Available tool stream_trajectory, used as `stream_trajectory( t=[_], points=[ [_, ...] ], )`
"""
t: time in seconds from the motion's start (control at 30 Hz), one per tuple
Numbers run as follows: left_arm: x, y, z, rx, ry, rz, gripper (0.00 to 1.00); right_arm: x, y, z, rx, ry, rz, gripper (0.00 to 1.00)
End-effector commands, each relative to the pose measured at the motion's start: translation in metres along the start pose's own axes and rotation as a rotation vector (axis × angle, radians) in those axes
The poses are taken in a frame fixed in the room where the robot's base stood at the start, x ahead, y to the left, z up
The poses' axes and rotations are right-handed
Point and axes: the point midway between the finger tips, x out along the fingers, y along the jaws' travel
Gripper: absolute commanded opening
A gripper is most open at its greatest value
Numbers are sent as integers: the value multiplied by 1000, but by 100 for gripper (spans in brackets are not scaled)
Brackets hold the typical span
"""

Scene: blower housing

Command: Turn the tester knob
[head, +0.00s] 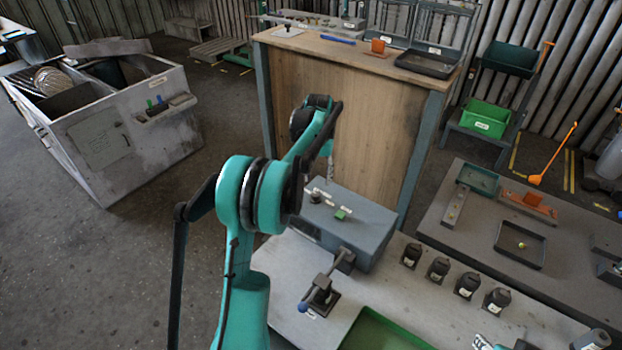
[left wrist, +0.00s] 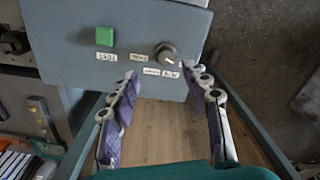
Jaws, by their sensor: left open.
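The tester is a grey-blue box (head: 362,232) on the near bench. It carries a dark round knob (head: 316,197) and a green button (head: 341,214). In the head view the left gripper (head: 329,172) is above the box, partly hidden by my arm. My right gripper is not seen.
A wooden-sided workbench (head: 340,110) stands close behind the tester. A clamp with a blue-tipped handle (head: 320,295), several dark bottles (head: 438,268) and a green tray (head: 380,332) are on the near bench. A grey bin unit (head: 110,130) is at left.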

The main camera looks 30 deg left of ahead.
Motion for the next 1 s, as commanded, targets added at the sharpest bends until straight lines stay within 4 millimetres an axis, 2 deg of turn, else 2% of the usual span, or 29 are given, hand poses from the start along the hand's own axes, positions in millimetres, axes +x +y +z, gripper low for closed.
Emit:
stream_trajectory(
  t=[0.1, 0.23, 0.6, 0.77, 1.0],
  points=[
    [7, -7, -8, -9, -20, 0, 47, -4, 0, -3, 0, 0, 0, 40],
    [20, -8, -9, -11, -25, 1, 47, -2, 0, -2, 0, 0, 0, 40],
    [77, -8, -7, -11, -23, 0, 47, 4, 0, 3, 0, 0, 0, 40],
    [86, -8, -7, -11, -23, 0, 47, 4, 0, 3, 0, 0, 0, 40],
    [87, -8, -7, -10, -23, 0, 47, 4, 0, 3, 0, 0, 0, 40]
  ],
)
